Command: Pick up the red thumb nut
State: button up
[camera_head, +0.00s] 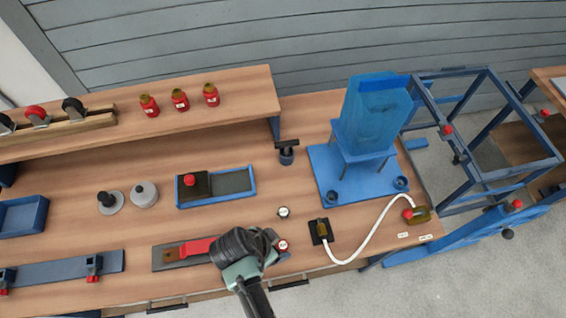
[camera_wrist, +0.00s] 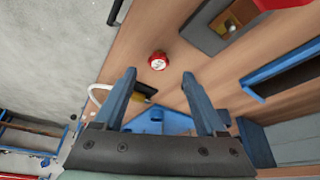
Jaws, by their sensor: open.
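The red thumb nut (camera_head: 282,246) appears to be the small round red piece with a white marked top on the wooden bench, close to the bench's front edge. It also shows in the wrist view (camera_wrist: 157,62), a little beyond the fingertips and in line with the gap between them. My gripper (camera_wrist: 158,78) is open, with nothing between its two blue fingers. In the head view, my dark wrist hides much of the gripper and the bench just left of the nut.
A dark plate with a red handle (camera_head: 197,247) lies left of my wrist. A small white-topped piece (camera_head: 283,212) stands behind the nut. A black pad (camera_head: 321,231) with a white hose (camera_head: 361,247) is to the right. A blue stand (camera_head: 325,172) is behind.

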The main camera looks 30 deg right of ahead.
aim_at(285, 245)
jog(key=shift+x, duration=2.4)
jog(key=shift+s, duration=0.1)
grip_shut()
